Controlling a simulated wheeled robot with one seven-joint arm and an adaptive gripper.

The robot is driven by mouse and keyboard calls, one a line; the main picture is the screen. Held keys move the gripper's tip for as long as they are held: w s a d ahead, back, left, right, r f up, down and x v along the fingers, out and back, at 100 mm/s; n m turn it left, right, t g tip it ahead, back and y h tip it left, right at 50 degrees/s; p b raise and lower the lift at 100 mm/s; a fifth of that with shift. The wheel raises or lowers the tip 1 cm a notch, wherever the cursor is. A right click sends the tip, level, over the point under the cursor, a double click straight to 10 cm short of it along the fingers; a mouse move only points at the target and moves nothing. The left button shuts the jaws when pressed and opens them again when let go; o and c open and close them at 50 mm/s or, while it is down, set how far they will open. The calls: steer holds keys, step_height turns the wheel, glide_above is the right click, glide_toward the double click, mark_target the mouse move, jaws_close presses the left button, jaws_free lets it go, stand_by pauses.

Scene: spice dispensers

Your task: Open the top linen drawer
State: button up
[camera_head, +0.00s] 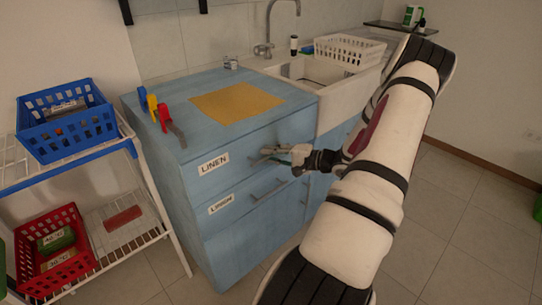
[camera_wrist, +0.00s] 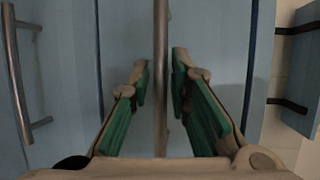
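The blue cabinet has a top drawer (camera_head: 235,150) labelled LINEN, its front flush with the cabinet. A second labelled drawer (camera_head: 238,205) with a bar handle (camera_head: 270,190) lies below it. My gripper (camera_head: 284,153) is at the top drawer's front, largely covering its handle. In the wrist view my gripper (camera_wrist: 160,80) has its green-padded fingers on both sides of a metal bar handle (camera_wrist: 161,40), which seems to be the top drawer's. Narrow gaps show between bar and fingers, so it is open around the bar. Contact deeper in is unclear.
Another bar handle (camera_wrist: 20,80) shows at the wrist view's left. The cabinet top holds a yellow cloth (camera_head: 237,102) and coloured utensils (camera_head: 160,112). A white sink (camera_head: 330,90) adjoins on the right. A wire rack (camera_head: 120,205) with baskets stands left. Floor is clear in front.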

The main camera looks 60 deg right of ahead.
jaws_close()
steer(key=s+a, duration=0.3)
steer(key=s, duration=1.1)
steer(key=s+a, duration=0.4)
steer(key=s, duration=1.1)
steer(key=shift+p, duration=0.4)
jaws_free()
